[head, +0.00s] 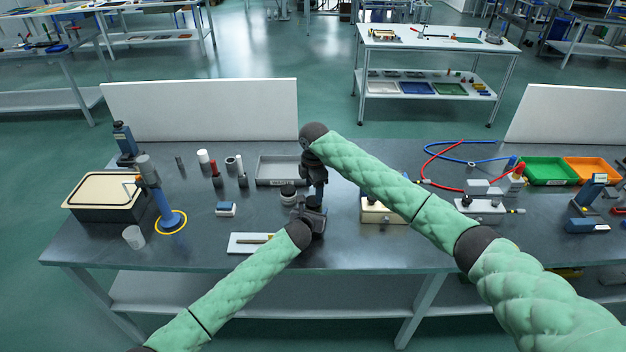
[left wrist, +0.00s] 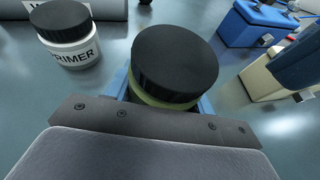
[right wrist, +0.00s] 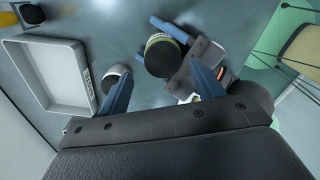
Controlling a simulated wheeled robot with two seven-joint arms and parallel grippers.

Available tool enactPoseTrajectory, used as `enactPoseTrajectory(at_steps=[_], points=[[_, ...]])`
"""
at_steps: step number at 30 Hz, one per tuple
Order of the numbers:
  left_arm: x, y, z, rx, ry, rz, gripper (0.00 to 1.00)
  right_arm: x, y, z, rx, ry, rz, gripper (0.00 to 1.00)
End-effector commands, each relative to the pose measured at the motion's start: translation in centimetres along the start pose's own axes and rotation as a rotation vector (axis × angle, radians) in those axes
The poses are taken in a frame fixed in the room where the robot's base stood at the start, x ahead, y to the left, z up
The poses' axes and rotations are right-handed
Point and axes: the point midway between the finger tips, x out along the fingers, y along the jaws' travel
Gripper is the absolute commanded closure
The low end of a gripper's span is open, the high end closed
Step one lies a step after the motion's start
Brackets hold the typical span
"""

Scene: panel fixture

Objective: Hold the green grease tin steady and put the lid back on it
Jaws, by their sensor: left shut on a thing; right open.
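The green grease tin (left wrist: 163,102) stands between the blue fingers of my left gripper (left wrist: 162,95), which is shut on it. The black lid (left wrist: 175,60) sits on top of the tin and looks level; I cannot tell whether it is fully seated. The lid also shows in the right wrist view (right wrist: 162,60), with a thin pale green rim at its edge. My right gripper (right wrist: 160,74) is open and empty, above the tin, its fingers pointing down toward it. In the head view the two grippers hide the tin.
A white primer jar with a black lid (left wrist: 68,42) stands close beside the tin. A grey tray (right wrist: 50,75) lies behind it. A white panel with a brass-coloured rod (head: 240,243) lies near the front edge. A beige box (head: 378,212) stands to the right.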

Motion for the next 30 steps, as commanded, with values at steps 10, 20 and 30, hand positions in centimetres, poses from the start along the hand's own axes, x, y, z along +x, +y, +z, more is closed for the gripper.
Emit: enactPoseTrajectory(at_steps=[10,20,30], points=[[0.0,0.0,0.0,0.0,0.0,0.0,1.0,-1.8,0.0,-0.1,-0.523,0.001,-0.004,0.34],[0.0,0.0,0.0,0.0,0.0,0.0,1.0,-3.3,-0.2,-0.4,-0.988,0.005,-0.008,0.34],[0.0,0.0,0.0,0.0,0.0,0.0,1.0,-3.8,-0.2,-0.4,-1.188,0.009,-0.01,0.34]])
